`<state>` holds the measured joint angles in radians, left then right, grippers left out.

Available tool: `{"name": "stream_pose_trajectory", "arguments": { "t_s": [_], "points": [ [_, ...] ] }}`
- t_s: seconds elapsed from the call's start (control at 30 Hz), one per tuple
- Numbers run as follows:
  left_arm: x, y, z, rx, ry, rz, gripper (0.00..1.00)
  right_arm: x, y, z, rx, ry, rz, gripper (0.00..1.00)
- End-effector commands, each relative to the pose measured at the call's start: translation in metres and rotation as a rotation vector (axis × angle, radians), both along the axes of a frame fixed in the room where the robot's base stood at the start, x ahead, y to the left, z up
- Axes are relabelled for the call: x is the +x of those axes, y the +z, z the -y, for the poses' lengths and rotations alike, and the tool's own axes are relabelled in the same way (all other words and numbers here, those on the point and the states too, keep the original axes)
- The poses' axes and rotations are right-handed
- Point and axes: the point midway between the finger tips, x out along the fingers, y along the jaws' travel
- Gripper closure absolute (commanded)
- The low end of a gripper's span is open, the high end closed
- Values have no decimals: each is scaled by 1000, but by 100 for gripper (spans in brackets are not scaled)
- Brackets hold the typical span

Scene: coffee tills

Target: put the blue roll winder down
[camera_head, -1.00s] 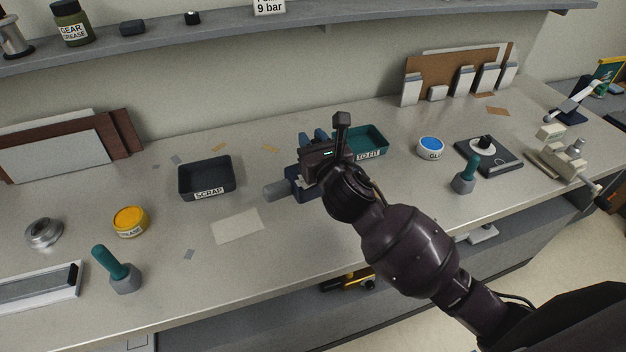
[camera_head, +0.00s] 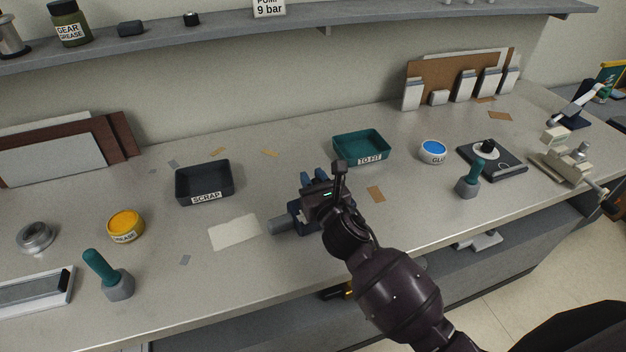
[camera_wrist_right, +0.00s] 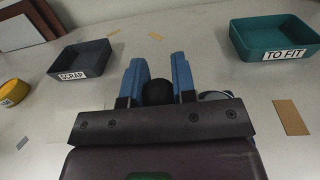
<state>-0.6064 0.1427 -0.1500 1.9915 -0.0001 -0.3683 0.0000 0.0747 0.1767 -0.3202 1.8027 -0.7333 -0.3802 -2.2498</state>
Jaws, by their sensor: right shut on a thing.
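The blue roll winder (camera_head: 283,225), a dark blue frame with a grey cylinder sticking out to the left, is at the middle front of the bench in the head view. My right gripper (camera_head: 313,183) is over it and shut on it, hiding much of its body. In the right wrist view my blue fingers (camera_wrist_right: 157,80) stand on both sides of a dark round knob. Whether the winder's underside touches the bench cannot be told. My left gripper is not in view.
The SCRAP tray (camera_head: 205,182) stands left of the winder, with a pale sheet (camera_head: 234,232) between. The teal TO FIT tray (camera_head: 361,146) is behind right, the blue glue tin (camera_head: 433,152) farther right. A brown chip (camera_head: 376,194) lies right of the gripper. The bench front edge is close.

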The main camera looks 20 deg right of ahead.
Motion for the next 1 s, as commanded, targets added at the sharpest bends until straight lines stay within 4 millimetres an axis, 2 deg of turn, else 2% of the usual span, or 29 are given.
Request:
{"name": "stream_pose_trajectory", "arguments": {
  "t_s": [0.23,0.27,0.4,0.77,0.87,1.0],
  "points": [
    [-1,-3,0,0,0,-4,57,0,-2,0,-1,1,2,100],
    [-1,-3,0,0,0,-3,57,0,-3,0,-1,0,0,72],
    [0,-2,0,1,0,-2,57,0,-2,0,-1,0,0,50],
    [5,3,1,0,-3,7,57,0,2,0,0,0,1,49],
    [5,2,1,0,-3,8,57,-10,0,1,-2,0,-1,49],
    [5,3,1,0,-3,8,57,-34,0,3,0,1,0,49]
  ]
}}
